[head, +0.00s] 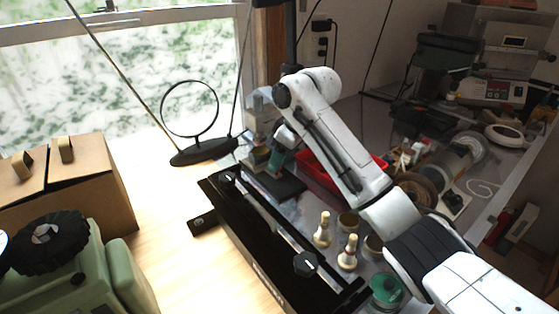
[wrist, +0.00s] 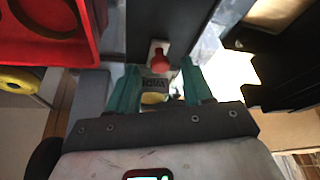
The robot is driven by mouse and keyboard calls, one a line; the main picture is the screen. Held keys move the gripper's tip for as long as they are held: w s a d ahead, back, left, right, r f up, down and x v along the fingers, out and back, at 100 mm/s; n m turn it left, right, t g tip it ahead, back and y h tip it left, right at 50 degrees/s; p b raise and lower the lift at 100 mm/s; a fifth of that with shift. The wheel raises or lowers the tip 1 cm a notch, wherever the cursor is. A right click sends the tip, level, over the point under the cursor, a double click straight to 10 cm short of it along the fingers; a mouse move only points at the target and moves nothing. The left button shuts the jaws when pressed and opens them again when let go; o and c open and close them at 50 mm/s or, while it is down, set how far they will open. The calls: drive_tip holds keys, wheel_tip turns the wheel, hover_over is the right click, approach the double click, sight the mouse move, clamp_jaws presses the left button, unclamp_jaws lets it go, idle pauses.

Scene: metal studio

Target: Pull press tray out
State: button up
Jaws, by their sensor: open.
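My gripper (head: 276,158) reaches down beside the small grey press (head: 262,112) at the far end of the bench. In the wrist view its two teal fingers (wrist: 160,66) are spread apart. A red knob on a pale mount (wrist: 161,62) shows between the fingertips, and I cannot tell whether they touch it. A dark flat slab (head: 280,188) lies below the gripper in the head view, perhaps the press tray. A dark grey plate (wrist: 172,18) runs away beyond the knob in the wrist view. The gripper partly hides the press.
A red tray (head: 317,172) stands right of the gripper, partly behind my arm. Pale turned pieces (head: 322,230) and small round tins stand nearer. A black ring stand (head: 203,150) is to the left.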

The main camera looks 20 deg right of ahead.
drive_tip(key=shift+w+a+f, duration=0.15)
drive_tip(key=shift+a+f, duration=0.05)
drive_tip(key=shift+f, duration=0.45)
drive_tip(key=shift+c, duration=0.3)
clamp_jaws()
